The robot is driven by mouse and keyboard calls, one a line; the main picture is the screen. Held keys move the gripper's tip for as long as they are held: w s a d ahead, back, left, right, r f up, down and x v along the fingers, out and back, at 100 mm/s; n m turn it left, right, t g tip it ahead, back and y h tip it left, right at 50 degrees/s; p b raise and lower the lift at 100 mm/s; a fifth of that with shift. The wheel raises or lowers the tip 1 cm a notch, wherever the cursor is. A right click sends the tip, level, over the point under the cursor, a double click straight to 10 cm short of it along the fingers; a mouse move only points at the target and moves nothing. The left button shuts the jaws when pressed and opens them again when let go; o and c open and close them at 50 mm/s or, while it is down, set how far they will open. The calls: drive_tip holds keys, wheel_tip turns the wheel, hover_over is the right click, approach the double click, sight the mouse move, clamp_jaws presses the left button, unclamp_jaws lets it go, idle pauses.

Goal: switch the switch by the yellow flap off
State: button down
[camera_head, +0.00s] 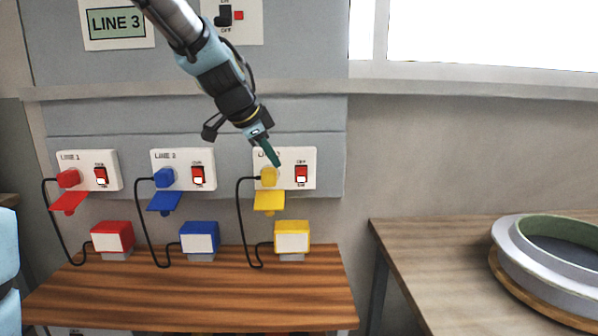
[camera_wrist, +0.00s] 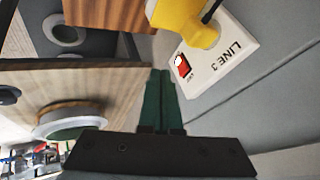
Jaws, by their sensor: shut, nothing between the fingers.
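The white LINE 3 panel (camera_head: 310,155) is on the wall, third from the left. Its red rocker switch (camera_head: 301,174) sits right of a yellow plug (camera_head: 269,178), with the yellow flap (camera_head: 269,201) hanging open below. The lettering around the switch is too small to read surely, and I cannot tell which way the rocker is set. My gripper (camera_head: 276,163) has its green fingers shut and empty, in front of the panel and left of the switch in the picture. In the wrist view the shut fingertips (camera_wrist: 160,72) are beside the switch (camera_wrist: 182,66), apparently apart from it.
The LINE 1 panel (camera_head: 112,158) with a red flap and LINE 2 panel (camera_head: 208,157) with a blue flap are to the left. Black cords run down to red, blue and yellow boxes on the wooden shelf (camera_head: 200,312). A round mould (camera_head: 508,262) lies on the right table.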

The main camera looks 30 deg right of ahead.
sight(301, 175)
drive_tip(key=shift+s+d+r+m+h, duration=0.2)
drive_tip(key=shift+d+r+m, duration=0.15)
drive_tip(key=shift+d, duration=0.3)
drive_tip(key=shift+s+d+r+m+h, duration=0.15)
drive_tip(key=shift+d+r+m, duration=0.2)
drive_tip(key=shift+d, duration=0.25)
drive_tip(key=shift+f, duration=0.15)
drive_tip(key=w+d+f+p, duration=0.5)
drive_tip(key=w+d+f, duration=0.1)
drive_tip(key=d+f, duration=0.1)
drive_tip(key=shift+d, duration=0.25)
